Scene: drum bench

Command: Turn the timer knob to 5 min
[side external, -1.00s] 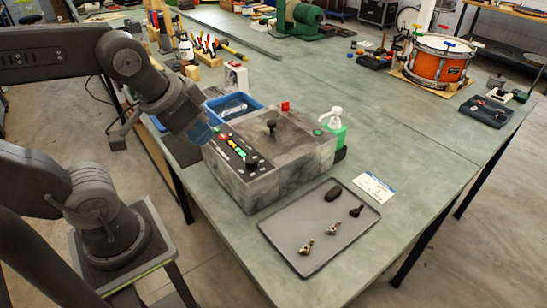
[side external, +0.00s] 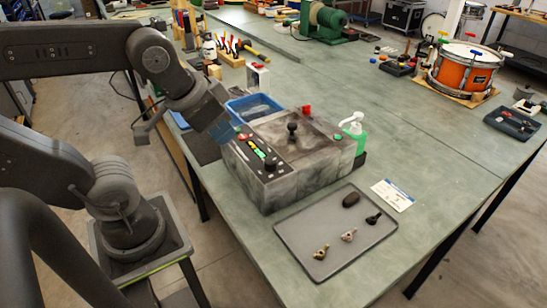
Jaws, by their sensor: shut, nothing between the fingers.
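The grey speckled box (side external: 310,165) stands on the bench with a black control panel along its left side. A black knob (side external: 271,163) sits at the panel's near end; its markings are too small to read. Colored lights or labels (side external: 257,148) run along the panel beyond it. My gripper (side external: 222,130) is by the panel's far left end, away from the black knob. Its bluish fingers are shut and empty. I cannot tell whether they touch the box.
A black lever with a ball top (side external: 292,131) and a red piece (side external: 306,110) rise from the box. A blue bin (side external: 254,107) is beyond my gripper. A grey tray (side external: 340,245) with small parts lies in front.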

